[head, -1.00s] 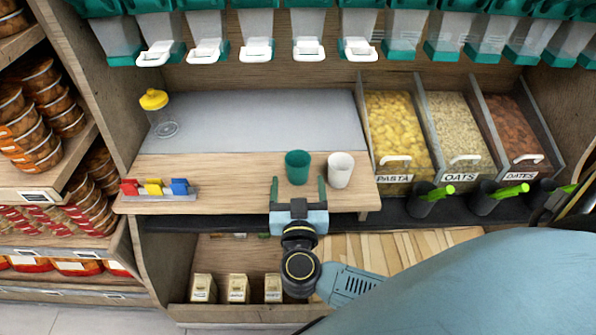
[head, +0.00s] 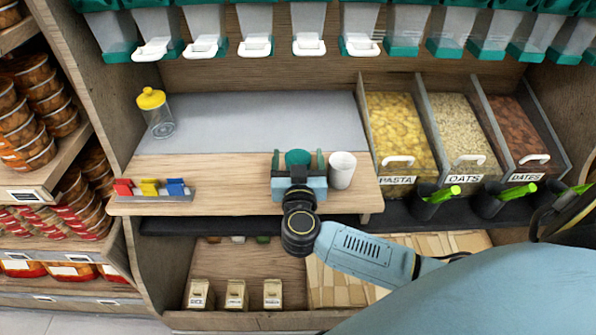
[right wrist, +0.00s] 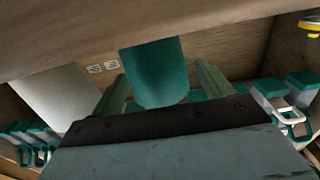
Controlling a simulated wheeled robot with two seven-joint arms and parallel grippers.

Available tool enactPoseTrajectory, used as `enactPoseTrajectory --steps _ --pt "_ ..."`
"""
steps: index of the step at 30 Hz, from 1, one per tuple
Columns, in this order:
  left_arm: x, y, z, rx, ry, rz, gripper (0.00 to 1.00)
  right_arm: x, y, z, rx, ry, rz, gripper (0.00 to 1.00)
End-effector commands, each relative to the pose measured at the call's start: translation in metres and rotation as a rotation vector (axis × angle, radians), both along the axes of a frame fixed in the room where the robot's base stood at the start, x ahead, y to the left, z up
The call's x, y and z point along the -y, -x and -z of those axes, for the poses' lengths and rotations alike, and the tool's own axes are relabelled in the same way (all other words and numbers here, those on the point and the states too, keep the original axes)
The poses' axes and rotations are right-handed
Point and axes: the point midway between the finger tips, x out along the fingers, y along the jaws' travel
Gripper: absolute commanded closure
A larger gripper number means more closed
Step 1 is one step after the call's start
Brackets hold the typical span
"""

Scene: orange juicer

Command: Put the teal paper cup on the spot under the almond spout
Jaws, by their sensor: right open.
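The teal paper cup (head: 298,157) stands on the wooden shelf, partly hidden behind my right gripper in the head view. In the right wrist view the teal cup (right wrist: 155,72) is between the two fingers of my right gripper (right wrist: 163,85), with a gap to each finger. My right gripper (head: 298,162) is open around the cup. The spouts are white levers in a row at the top, such as the middle one (head: 255,46); none has a readable label, so I cannot tell which is almond. My left gripper is not in view.
A white cup (head: 342,170) stands close to the right of my right gripper. A yellow-lidded jar (head: 154,112) is at the left back. A rack of coloured clips (head: 150,190) lies at the left front. The grey mat (head: 250,125) is clear in the middle.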

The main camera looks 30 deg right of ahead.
Motion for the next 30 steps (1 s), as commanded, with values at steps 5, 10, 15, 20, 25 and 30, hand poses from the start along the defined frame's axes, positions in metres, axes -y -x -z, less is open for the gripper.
enactPoseTrajectory --steps 5,10,15,20,25,30 --pt "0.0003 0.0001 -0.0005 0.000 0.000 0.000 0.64 0.0002 -0.0002 -0.0004 0.000 0.000 0.000 0.22" --pt "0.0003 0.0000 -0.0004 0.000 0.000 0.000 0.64 0.0001 0.0000 -0.0003 0.000 0.000 0.000 0.41" --pt "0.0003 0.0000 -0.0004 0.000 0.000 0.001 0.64 -0.0001 0.0001 -0.0002 0.000 0.000 0.000 0.64" --pt "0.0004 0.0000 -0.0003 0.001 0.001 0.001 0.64 -0.0001 0.0001 -0.0002 0.000 0.000 0.000 0.72" --pt "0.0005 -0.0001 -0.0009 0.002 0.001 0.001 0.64 -0.0001 0.0002 -0.0011 0.000 0.000 0.000 0.72" --pt "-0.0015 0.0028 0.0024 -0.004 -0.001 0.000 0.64 -0.0002 0.0001 -0.0073 0.001 -0.001 0.000 0.72"
